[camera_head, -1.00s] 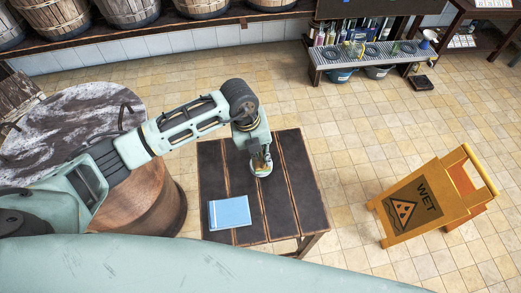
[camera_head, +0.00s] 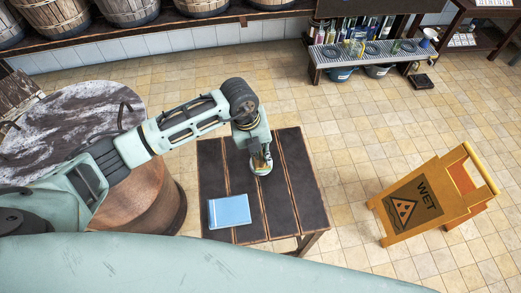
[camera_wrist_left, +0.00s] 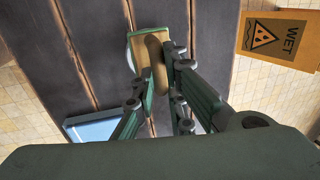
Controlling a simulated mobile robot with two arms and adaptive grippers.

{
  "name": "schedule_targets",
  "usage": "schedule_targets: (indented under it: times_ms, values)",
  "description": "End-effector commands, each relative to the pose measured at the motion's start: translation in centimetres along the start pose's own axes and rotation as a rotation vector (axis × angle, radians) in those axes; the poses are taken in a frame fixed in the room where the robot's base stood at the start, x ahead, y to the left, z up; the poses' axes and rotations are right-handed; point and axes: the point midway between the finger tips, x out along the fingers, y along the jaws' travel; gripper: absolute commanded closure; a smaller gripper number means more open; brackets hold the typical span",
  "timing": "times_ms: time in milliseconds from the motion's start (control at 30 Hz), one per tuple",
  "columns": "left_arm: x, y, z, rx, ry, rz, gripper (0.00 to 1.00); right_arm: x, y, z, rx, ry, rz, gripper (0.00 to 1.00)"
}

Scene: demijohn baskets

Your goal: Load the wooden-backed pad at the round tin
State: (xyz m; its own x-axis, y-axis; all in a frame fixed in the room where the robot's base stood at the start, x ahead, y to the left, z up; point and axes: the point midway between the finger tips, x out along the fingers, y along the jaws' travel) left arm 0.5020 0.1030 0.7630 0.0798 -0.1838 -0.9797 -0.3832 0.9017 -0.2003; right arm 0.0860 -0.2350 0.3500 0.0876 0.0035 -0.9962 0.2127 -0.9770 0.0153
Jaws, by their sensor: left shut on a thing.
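My left gripper (camera_head: 258,148) points down over the dark plank table and is shut on the wooden-backed pad. In the left wrist view the pad (camera_wrist_left: 147,78) shows as a tan wooden block with a darker brown grip between the fingers. The round tin (camera_head: 261,171) stands on the table directly under the gripper. The pad covers the rest, and I cannot tell whether the pad touches what is inside. My right gripper is not in view.
A light blue flat item (camera_head: 229,211) lies near the front left of the table (camera_head: 288,215). A large wooden barrel (camera_head: 150,205) stands to the left. A yellow wet-floor sign (camera_head: 415,208) stands on the tiles to the right. The table's right side is clear.

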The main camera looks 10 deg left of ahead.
Motion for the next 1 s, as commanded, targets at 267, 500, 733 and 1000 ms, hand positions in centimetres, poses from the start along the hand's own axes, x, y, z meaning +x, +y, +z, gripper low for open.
schedule_targets:
  times_ms: [267,500,733,1000]
  values:
    - [0.40,0.07,-0.01,0.000,0.000,0.000,1.00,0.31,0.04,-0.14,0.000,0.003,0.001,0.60]
    - [0.68,0.12,-0.02,0.000,0.000,0.000,1.00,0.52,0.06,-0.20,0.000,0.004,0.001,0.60]
    - [0.68,0.12,-0.02,0.000,0.000,0.000,1.00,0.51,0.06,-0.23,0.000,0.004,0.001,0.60]
    - [0.77,0.15,-0.02,0.000,0.000,0.000,1.00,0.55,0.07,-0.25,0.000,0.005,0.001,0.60]
